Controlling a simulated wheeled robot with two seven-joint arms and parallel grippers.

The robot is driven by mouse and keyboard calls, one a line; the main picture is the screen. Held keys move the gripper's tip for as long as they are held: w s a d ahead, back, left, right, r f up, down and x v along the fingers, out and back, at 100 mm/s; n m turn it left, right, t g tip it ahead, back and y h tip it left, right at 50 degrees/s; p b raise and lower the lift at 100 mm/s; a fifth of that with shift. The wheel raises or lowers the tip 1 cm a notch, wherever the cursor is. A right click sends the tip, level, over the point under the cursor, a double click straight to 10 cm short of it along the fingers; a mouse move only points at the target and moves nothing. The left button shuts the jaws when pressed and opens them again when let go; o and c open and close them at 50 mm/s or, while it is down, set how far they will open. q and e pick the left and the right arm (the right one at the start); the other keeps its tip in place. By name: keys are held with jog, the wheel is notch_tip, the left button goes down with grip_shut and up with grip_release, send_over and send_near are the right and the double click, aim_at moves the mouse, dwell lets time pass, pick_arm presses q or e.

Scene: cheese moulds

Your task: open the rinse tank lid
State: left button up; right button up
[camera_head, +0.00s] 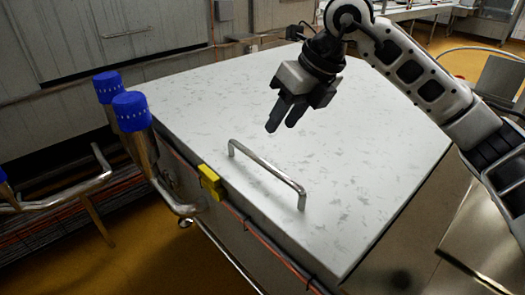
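The tank lid (210,110) is a large pale, scuffed slab that lies flat and shut across the middle of the view. A silver bar handle (265,170) stands up from it near its front edge. My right gripper (282,127) hangs above the lid, beyond the handle and a little to its right, pointing down. Its two dark fingers are a little apart with nothing between them, and they are clear of the handle. My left gripper is not in view.
Blue-capped posts (131,110) and bent steel pipes (75,192) stand at the lid's left. A yellow block (211,182) sits on the tank's front edge. Grey panels (120,35) stand behind. Yellow-brown floor (160,255) shows at front left.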

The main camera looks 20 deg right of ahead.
pick_arm(q)
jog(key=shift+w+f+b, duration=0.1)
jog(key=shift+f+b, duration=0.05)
jog(key=shift+b, duration=0.15)
pick_arm(e)
jog(key=x, duration=1)
jog(key=shift+r, duration=0.1)
jog(key=shift+c, duration=0.4)
